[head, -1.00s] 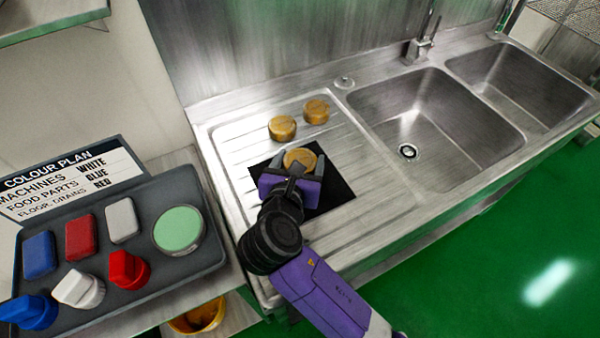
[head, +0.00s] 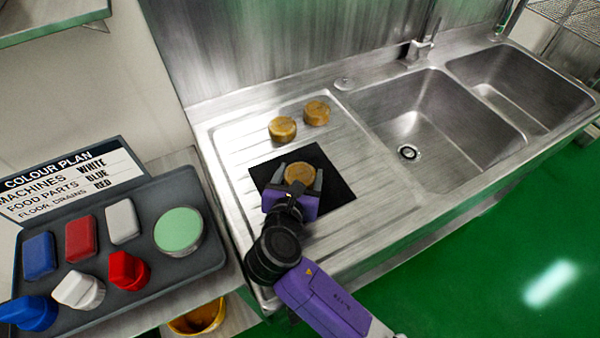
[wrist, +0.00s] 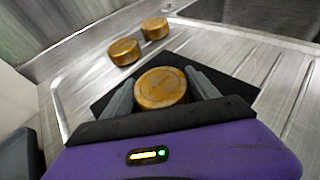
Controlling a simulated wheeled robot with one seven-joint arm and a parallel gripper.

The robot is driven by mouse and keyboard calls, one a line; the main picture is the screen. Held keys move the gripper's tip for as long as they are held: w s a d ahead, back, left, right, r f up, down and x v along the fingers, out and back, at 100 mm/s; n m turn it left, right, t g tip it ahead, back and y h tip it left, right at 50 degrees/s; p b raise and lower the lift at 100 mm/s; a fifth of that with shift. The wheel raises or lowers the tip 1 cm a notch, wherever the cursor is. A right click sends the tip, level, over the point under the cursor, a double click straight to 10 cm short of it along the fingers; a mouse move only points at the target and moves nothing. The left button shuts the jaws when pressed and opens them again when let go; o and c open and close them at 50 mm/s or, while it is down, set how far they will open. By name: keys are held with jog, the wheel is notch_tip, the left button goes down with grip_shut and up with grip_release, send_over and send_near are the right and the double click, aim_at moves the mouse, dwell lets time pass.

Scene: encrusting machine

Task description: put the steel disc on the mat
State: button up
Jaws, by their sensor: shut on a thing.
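My gripper (head: 299,176) is shut on a round, brass-coloured disc (head: 300,171), with one finger on each side of it. The disc looks golden rather than steel-grey. It also shows between the fingers in the wrist view (wrist: 160,90). The black square mat (head: 338,190) lies on the ridged drainboard, directly under the gripper and disc. The disc appears within the mat's outline, low over it or on it; I cannot tell whether it touches. The mat's near part is partly hidden by my gripper.
Two similar brass-coloured discs (head: 283,129) (head: 316,113) stand on the drainboard behind the mat. Two steel sink basins (head: 430,115) lie to the right. A grey tray (head: 150,275) with coloured blocks, knobs and a green round pad is at left, before a colour plan sign (head: 75,180).

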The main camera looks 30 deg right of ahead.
jog(key=shift+s+f, duration=0.1)
jog(key=shift+f, duration=0.45)
jog(key=o, duration=1.7)
jog(key=shift+f, duration=0.15)
jog(key=shift+o, duration=0.7)
jog(key=shift+s+d+f, duration=0.15)
jog(key=shift+r, duration=0.4)
jog(key=v, duration=0.8)
jog(key=r+v, duration=0.1)
jog(key=v, duration=0.3)
jog(key=shift+r, duration=0.15)
jog(key=shift+w, duration=0.25)
